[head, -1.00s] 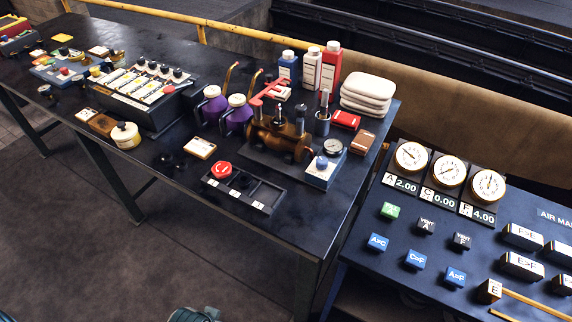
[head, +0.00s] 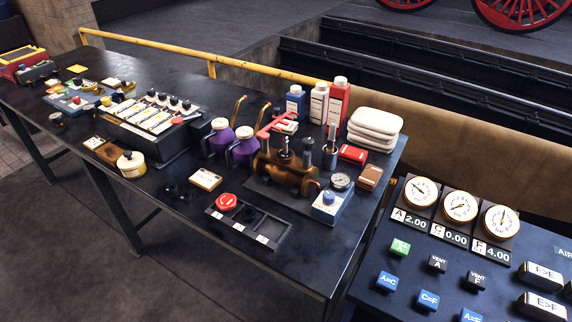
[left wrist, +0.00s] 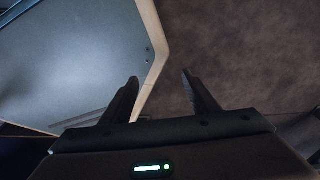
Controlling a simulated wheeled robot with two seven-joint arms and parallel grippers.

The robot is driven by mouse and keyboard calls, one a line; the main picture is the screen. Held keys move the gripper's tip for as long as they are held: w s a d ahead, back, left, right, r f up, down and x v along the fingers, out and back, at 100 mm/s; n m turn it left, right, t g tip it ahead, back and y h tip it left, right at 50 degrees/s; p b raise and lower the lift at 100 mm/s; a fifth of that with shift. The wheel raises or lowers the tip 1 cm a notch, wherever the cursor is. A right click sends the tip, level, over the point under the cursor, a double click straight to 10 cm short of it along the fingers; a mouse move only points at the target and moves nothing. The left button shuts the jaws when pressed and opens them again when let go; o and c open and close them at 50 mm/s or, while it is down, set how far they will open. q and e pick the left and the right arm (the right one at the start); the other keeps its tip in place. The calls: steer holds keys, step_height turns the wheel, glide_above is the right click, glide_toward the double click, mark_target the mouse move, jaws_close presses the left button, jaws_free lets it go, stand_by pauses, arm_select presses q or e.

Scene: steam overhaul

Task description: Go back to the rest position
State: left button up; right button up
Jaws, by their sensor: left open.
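My left gripper (left wrist: 160,92) shows in the left wrist view with its two dark fingers apart and nothing between them. It is over bare brown-grey floor and beside a pale panel, clear of the workbench objects. Neither gripper shows in the head view now. My right gripper is in no view.
A gauge panel (head: 405,262) stands at right. Floor at lower left (head: 60,260) is clear.

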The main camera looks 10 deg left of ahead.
arm_select(q)
steer(key=s+a+f, duration=0.1)
steer(key=s+f, duration=0.1)
steer(key=s, duration=0.3)
steer(key=shift+f, duration=0.4)
steer(key=shift+s, duration=0.1)
stand_by(0.6)
